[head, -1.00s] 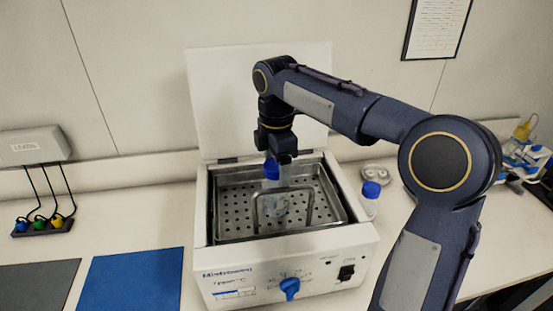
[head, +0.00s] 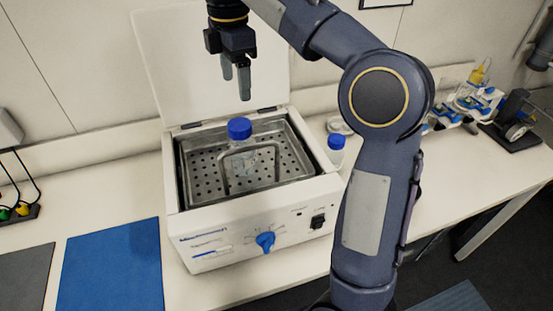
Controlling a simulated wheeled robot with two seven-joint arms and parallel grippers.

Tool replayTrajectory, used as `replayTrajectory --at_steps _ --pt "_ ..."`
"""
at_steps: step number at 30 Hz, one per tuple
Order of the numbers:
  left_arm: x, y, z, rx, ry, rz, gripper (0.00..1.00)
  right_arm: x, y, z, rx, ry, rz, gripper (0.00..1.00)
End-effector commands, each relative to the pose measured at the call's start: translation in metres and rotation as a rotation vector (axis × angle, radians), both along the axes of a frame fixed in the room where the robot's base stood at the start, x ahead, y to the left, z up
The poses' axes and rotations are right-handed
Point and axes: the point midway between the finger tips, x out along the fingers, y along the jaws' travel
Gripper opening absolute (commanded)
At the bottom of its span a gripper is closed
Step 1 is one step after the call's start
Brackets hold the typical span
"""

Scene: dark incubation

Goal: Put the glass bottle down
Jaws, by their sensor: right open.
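The glass bottle (head: 240,148) with a blue cap stands upright inside the open water bath (head: 217,255), on its perforated metal tray (head: 285,172). My right gripper (head: 236,82) hangs above the bottle, fingers pointing down. My left gripper is out of view.
The bath's white lid (head: 215,60) stands raised behind my right gripper. A second blue-capped bottle (head: 335,150) stands right of the bath, close to my right arm. A blue mat (head: 112,265) and a grey mat (head: 25,275) lie on the left.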

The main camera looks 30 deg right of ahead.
Motion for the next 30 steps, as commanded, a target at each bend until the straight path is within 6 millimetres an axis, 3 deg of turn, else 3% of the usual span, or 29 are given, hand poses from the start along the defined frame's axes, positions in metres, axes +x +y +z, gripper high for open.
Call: replayTrajectory --at_steps 5,8,14,21,25,30 --pt "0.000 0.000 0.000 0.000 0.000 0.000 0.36 -0.034 -0.010 -0.007 0.042 -0.062 -0.184 0.69" --pt "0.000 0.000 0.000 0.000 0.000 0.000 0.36 -0.067 -0.015 -0.023 0.103 -0.110 -0.377 0.69" --pt "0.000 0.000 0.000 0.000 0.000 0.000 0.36 -0.138 -0.011 -0.074 0.280 -0.160 -0.812 0.69" --pt "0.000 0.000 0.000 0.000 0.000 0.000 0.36 -0.210 0.011 -0.150 0.523 -0.142 -1.319 0.69" --pt "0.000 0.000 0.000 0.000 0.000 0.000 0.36 -0.231 0.023 -0.179 0.617 -0.118 -1.499 0.69" --pt "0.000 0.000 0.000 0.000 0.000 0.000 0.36 -0.240 0.030 -0.194 0.665 -0.101 -1.593 0.69"
